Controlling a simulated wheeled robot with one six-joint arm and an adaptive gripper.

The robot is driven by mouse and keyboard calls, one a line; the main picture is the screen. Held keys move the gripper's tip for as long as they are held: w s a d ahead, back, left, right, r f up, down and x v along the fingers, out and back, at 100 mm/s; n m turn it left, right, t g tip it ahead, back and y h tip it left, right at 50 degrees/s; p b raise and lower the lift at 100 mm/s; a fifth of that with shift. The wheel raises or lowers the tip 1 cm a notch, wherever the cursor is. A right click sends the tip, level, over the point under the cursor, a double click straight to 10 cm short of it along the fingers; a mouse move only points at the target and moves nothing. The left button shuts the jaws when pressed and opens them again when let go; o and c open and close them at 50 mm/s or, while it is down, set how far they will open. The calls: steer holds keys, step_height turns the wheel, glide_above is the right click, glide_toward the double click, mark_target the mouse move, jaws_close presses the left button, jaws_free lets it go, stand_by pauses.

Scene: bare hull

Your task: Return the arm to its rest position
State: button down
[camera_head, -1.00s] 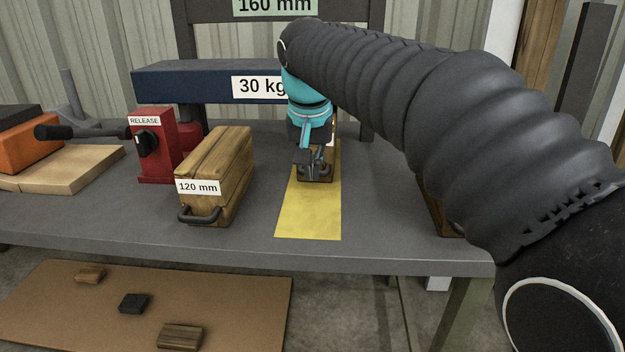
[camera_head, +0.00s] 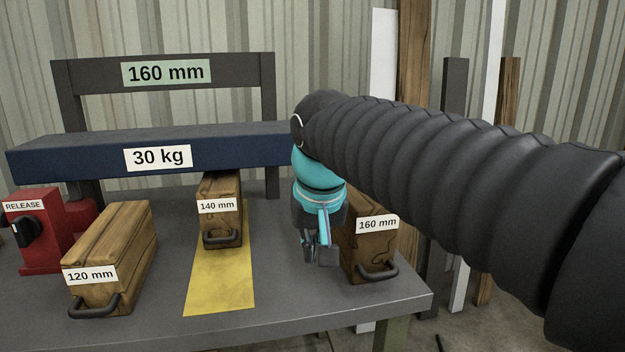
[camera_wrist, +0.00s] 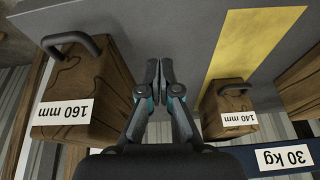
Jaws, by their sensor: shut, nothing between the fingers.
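My gripper (camera_head: 318,248) hangs from my ribbed dark arm, in front of the 160 mm block's left side in the head view. Its fingers are shut and empty; they also show together in the wrist view (camera_wrist: 152,72). The wooden 160 mm block (camera_head: 370,243) stands at the right end of the table, partly hidden by my gripper. The wooden 140 mm block (camera_head: 221,218) stands on the yellow strip (camera_head: 222,285), left of my gripper and apart from it. In the wrist view, the 160 mm block (camera_wrist: 85,85) is left of the fingers and the 140 mm block (camera_wrist: 232,105) right.
A blue 30 kg beam (camera_head: 90,150) spans behind the blocks, with a dark 160 mm frame (camera_head: 260,75) behind it. The 120 mm block (camera_head: 118,245) and red release box (camera_head: 35,250) stand at left. Upright boards (camera_head: 455,90) lean by the wall behind my arm.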

steer(key=s+d+f+m+t, duration=0.1)
steer(key=s+d+f, duration=1.3)
steer(key=s+d, duration=0.1)
steer(key=shift+s+d+f+m+h, duration=0.15)
steer(key=shift+d+f+m+h, duration=0.25)
steer(key=shift+d, duration=0.15)
steer(key=shift+a, duration=0.1)
stand_by(1.2)
